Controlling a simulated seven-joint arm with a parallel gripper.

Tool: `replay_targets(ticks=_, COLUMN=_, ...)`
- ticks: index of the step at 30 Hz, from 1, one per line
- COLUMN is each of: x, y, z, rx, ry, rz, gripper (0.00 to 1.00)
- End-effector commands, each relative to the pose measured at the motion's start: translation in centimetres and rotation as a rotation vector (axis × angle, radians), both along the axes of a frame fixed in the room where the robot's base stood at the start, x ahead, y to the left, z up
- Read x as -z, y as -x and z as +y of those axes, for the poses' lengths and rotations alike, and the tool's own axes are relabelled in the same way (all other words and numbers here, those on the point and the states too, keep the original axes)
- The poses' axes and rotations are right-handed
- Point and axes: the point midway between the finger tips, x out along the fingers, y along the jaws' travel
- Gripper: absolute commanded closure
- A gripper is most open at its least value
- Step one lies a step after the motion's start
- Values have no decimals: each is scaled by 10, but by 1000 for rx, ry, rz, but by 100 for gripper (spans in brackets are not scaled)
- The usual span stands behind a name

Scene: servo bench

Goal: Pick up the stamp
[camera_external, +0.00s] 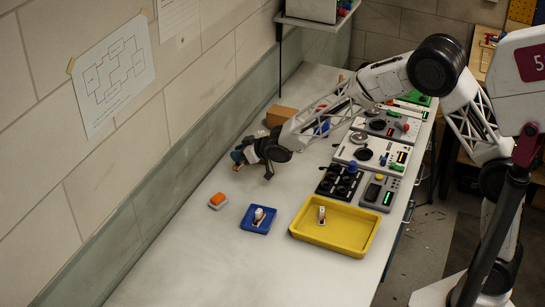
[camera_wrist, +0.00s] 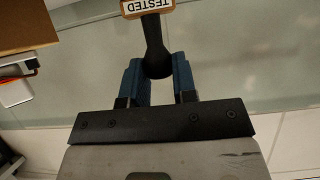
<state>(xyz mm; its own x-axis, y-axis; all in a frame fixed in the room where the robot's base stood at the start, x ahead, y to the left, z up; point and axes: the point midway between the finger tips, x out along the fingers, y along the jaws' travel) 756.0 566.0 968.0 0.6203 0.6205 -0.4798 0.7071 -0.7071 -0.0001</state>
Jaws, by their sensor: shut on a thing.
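The stamp (camera_wrist: 153,40) shows in the wrist view as a black handle with a wooden block labelled TESTED at the top edge of the picture. My gripper (camera_wrist: 156,72) has its two blue fingers closed on the rounded end of the handle, one on each side. The far side of the block is cut off by the frame. In the external view my gripper (camera_external: 237,157) is over the left part of the bench, near the wall side. The stamp is too small and dark to make out clearly there.
A blue tray (camera_external: 245,222) and a yellow tray (camera_external: 350,246) each hold a small white item. An orange-topped block (camera_external: 218,201) lies left of the blue tray. A brown box (camera_external: 281,116) stands behind my gripper. Control panels (camera_external: 366,151) line the right side. The front bench is clear.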

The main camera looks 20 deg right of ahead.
Motion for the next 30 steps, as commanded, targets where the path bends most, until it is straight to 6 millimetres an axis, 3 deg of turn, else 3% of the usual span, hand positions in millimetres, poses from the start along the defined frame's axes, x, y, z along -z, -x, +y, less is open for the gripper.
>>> replay_targets(ticks=18, x=-9, y=74, z=-56, rx=0, ry=-1, rz=0, gripper=97)
replay_targets(ticks=30, x=-12, y=96, z=-72, rx=0, ry=0, rz=-1, gripper=97)
